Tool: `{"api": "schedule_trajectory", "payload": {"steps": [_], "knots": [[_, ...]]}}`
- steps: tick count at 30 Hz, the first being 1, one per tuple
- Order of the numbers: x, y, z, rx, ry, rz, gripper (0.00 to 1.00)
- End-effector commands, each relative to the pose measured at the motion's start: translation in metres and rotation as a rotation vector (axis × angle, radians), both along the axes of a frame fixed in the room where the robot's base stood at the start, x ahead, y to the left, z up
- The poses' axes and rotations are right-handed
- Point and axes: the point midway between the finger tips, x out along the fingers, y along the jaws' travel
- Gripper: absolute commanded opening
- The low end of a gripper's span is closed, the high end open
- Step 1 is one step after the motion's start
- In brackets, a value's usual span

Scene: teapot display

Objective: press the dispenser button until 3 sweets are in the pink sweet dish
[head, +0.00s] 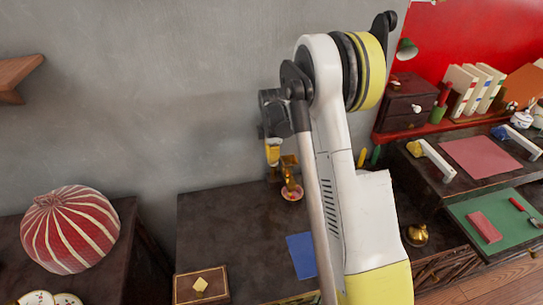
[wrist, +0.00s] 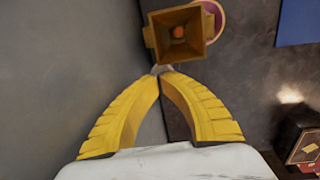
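The brass dispenser (head: 289,165) stands on the dark table near the wall. In the wrist view I look down into its square hopper (wrist: 153,37), where an orange sweet (wrist: 178,32) shows. The pink sweet dish (head: 292,195) is at its foot. In the wrist view only part of the dish's rim (wrist: 219,16) shows past the hopper. I cannot tell how many sweets are in it. My gripper (wrist: 164,70) points down with its yellow fingertips together and nothing visible between them. The tips are beside the hopper's near edge. A small grey part shows at the tips; the button is not clearly visible.
A dark box (head: 201,285) with a yellow piece on top is at the front left. The grey wall (head: 150,100) is close behind my gripper.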

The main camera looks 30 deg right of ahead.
Motion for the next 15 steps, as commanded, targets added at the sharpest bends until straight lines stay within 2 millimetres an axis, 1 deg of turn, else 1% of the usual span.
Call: {"api": "schedule_trajectory", "payload": {"steps": [9,11,15], "knots": [[0.000,0.000,-0.001,0.000,0.000,0.000,0.00],[0.000,0.000,-0.005,0.000,0.000,0.000,0.00],[0.000,0.000,-0.021,0.000,0.000,0.000,0.00]]}}
